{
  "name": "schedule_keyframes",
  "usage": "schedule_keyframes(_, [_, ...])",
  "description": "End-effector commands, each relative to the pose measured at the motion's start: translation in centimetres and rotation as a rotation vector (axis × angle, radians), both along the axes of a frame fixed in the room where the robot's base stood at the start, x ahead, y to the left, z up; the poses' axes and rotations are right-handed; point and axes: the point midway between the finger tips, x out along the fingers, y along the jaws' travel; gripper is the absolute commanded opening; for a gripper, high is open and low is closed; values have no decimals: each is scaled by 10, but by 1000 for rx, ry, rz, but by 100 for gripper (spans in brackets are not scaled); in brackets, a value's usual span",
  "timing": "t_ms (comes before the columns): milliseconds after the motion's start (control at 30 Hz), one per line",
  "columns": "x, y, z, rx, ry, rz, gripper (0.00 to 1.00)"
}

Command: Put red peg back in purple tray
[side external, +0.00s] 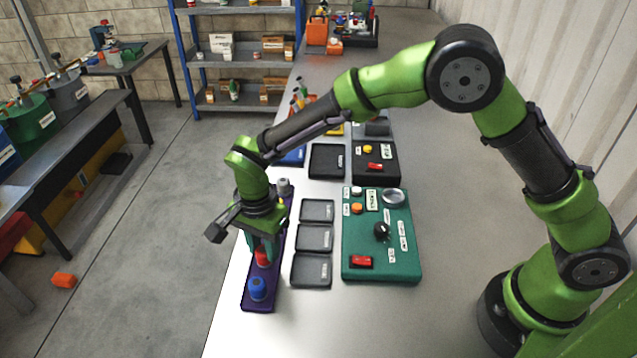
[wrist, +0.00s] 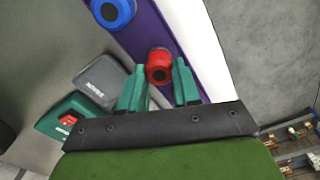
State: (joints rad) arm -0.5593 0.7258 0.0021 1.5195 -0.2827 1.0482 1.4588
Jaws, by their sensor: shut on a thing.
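The purple tray (side external: 246,298) lies along the left edge of the bench. It also shows in the wrist view (wrist: 150,25). The red peg (side external: 262,258) is at the middle of the tray, between my gripper's fingers. In the wrist view the red peg (wrist: 159,66) sits over the purple surface with a green finger on either side. My gripper (side external: 262,250) points down and is shut on the red peg. I cannot tell whether the peg is fully seated. A blue peg (side external: 257,288) stands at the tray's near end, and a grey peg (side external: 284,186) at its far end.
Several small dark trays (side external: 312,270) lie just right of the purple tray. A green panel (side external: 400,265) with a black knob and buttons is further right. Black boxes (side external: 327,161) stand behind. Left of the tray, the bench edge drops to the floor.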

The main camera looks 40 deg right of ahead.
Motion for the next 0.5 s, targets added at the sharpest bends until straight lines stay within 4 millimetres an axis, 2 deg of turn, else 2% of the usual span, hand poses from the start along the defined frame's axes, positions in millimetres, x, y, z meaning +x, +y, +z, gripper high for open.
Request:
schedule_keyframes(167, [0,0,-3,0,0,0,0])
schedule_keyframes(200, [0,0,-3,0,0,0,36])
schedule_keyframes(333, [0,0,-3,0,0,0,56])
schedule_keyframes(500, [0,0,-3,0,0,0,57])
